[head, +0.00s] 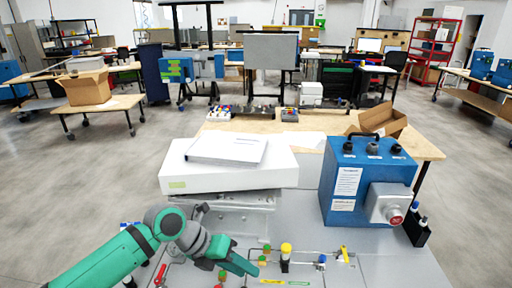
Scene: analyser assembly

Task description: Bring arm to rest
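My green and grey arm (110,258) reaches in from the lower left over the front bench. My gripper (245,265) is at its end, low over the grey bench top, among small coloured fittings. Its fingertips are small and partly hidden by its own body, so I cannot tell whether it is open, or whether it touches anything. A yellow-capped fitting (286,250) stands just right of it. I see no object clearly held.
A white analyser box (230,178) stands behind my gripper. A blue box (366,180) with a red-knobbed grey unit is at the right. A red-handled part (160,274) lies near my arm. An open cardboard box (378,122) sits on the wooden table behind. Open floor lies left.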

